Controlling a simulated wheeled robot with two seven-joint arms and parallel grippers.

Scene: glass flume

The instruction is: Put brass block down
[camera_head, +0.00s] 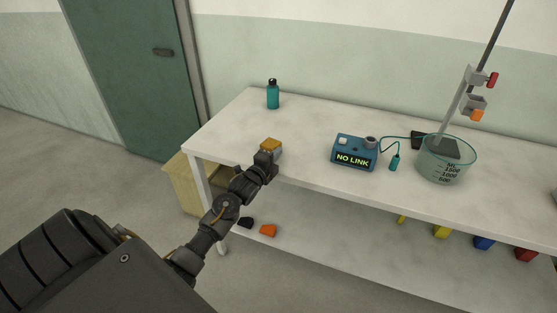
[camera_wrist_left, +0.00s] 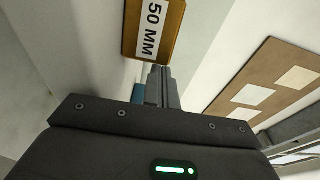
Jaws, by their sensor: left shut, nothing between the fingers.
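The brass block (camera_head: 271,144) is at the table's near left edge, just beyond my left gripper (camera_head: 268,157). In the left wrist view, the brass block (camera_wrist_left: 153,28) shows a white label reading "50 MM". My left gripper's fingers (camera_wrist_left: 162,72) are shut together with nothing between them, and their tips point at the block's edge. I cannot tell whether they touch it. The gripper hides the block's lower part in the head view. My right gripper is not in view.
The white table (camera_head: 225,134) holds a teal bottle (camera_head: 272,95), a blue box reading "NO LINK" (camera_head: 353,152), a probe (camera_head: 394,162) and a glass beaker (camera_head: 446,162) by a stand (camera_head: 456,105). The tabletop between bottle and blue box is clear.

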